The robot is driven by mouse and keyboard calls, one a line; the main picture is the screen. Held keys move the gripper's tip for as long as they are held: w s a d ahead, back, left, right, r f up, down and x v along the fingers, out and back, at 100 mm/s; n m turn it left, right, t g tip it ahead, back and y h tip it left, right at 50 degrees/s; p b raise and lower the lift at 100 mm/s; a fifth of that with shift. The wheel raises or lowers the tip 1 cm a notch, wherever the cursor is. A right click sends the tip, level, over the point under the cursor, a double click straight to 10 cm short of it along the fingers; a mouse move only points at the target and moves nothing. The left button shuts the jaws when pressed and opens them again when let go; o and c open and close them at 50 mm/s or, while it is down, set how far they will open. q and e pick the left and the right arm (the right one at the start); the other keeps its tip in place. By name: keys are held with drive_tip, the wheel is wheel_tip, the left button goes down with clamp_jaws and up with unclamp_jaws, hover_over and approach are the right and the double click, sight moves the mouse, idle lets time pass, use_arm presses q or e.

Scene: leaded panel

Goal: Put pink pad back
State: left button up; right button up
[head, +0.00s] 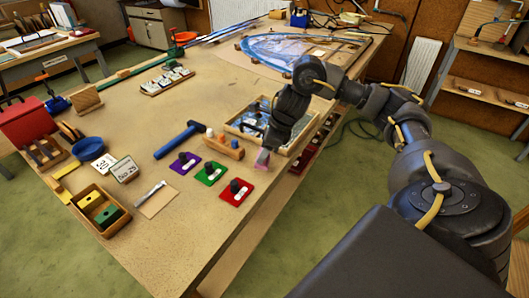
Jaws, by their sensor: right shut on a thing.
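The pink pad (261,168) is small and shows just below the fingers of my right gripper (263,158), near the table's right edge. My right gripper points down and is shut on the pink pad; the fingers partly hide it. I cannot tell whether the pad touches the table or hangs just above it. Purple (177,168), green (219,178) and red (243,197) mats lie in a slanting row to the left of and below the gripper, each with a dark knobbed piece on it. My left gripper is out of view.
A shallow wooden tray (235,126) lies behind the gripper, partly hidden by my arm. A wooden block with pegs (226,147) and a blue hammer (178,140) lie to its left. A wooden box with yellow and green blocks (122,222) stands front left.

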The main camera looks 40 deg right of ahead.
wheel_tip(320, 180, down, 3)
drive_tip(key=shift+b, duration=0.95)
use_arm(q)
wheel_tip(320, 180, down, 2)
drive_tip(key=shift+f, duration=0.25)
use_arm(e)
drive_tip(key=shift+r, duration=0.1)
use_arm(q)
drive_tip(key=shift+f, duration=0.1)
use_arm(e)
drive_tip(key=o, duration=0.9)
drive_tip(key=shift+o, duration=0.2)
